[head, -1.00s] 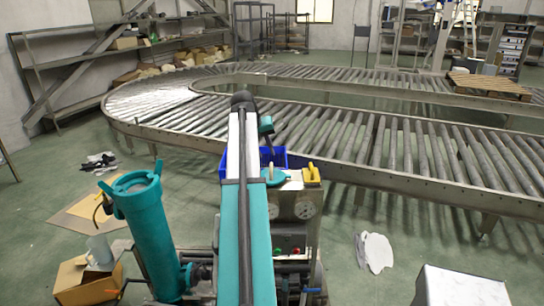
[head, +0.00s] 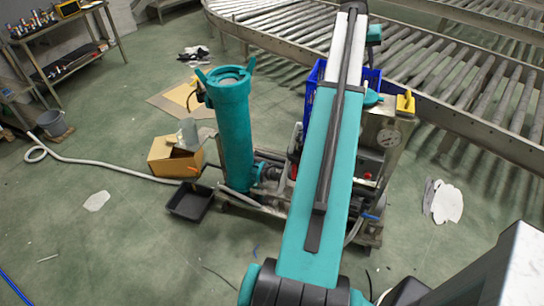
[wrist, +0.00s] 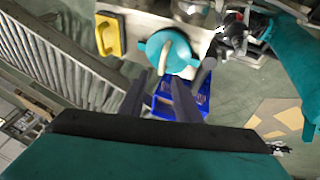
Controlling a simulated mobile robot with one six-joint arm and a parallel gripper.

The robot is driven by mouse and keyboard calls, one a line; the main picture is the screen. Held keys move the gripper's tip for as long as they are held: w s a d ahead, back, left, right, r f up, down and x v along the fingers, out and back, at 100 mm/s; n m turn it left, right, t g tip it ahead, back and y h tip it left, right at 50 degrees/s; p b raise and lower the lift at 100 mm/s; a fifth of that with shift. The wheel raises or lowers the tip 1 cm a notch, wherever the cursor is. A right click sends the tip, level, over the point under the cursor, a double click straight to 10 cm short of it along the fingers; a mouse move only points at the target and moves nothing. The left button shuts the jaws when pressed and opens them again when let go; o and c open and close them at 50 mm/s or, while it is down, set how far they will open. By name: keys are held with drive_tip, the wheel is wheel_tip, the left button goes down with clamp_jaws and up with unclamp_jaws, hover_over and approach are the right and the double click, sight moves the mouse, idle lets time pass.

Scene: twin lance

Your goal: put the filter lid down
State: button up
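The filter lid (head: 372,98) is a round teal disc lying on top of the steel cabinet (head: 382,120). In the wrist view the lid (wrist: 180,57) shows its pale bar handle. My gripper (wrist: 158,75) is open, its two dark fingertips apart at the near end of the handle. I cannot tell whether they touch it. In the head view my arm hides most of the gripper. The teal filter housing (head: 234,135) stands upright left of the cabinet, its top without a lid. Its teal body also shows in the wrist view (wrist: 295,55).
Roller conveyors (head: 460,80) run along the back. A cardboard box (head: 172,160) and a black tray (head: 190,203) lie on the floor at left.

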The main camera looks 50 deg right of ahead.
drive_tip(key=w+a+f+n+y, duration=0.1)
drive_tip(key=w+a+f+n, duration=0.1)
drive_tip(key=w+a+f, duration=0.7)
drive_tip(key=w+a+f+n+y, duration=0.1)
drive_tip(key=w+a+f, duration=0.3)
drive_tip(key=a+f, duration=0.45)
drive_tip(key=w+a+f+n+y, duration=0.1)
drive_tip(key=w+a+f+n, duration=0.1)
drive_tip(key=w+a+f, duration=0.75)
drive_tip(key=a+f+n+y, duration=0.1)
drive_tip(key=a+f+n, duration=0.1)
drive_tip(key=a+f, duration=0.85)
drive_tip(key=s+a+f+n+g, duration=0.1)
drive_tip(key=s+a+f, duration=0.1)
drive_tip(key=a+f, duration=0.35)
drive_tip(key=s+a+f+n+y, duration=0.1)
drive_tip(key=s+a+f, duration=0.1)
drive_tip(key=a+f, duration=0.4)
drive_tip(key=s+a+f+n+g, duration=0.1)
drive_tip(key=s+a+f, duration=0.25)
drive_tip(key=a, duration=0.45)
drive_tip(key=s+a+f+n+g, duration=0.1)
drive_tip(key=s+a+f, duration=0.3)
drive_tip(key=s+a, duration=0.4)
drive_tip(key=s+a+f+n+g, duration=0.1)
drive_tip(key=s+a+f+n, duration=0.1)
drive_tip(key=s+a+f, duration=0.3)
drive_tip(key=s+a, duration=0.3)
drive_tip(key=s, duration=0.1)
drive_tip(key=shift+a, duration=0.15)
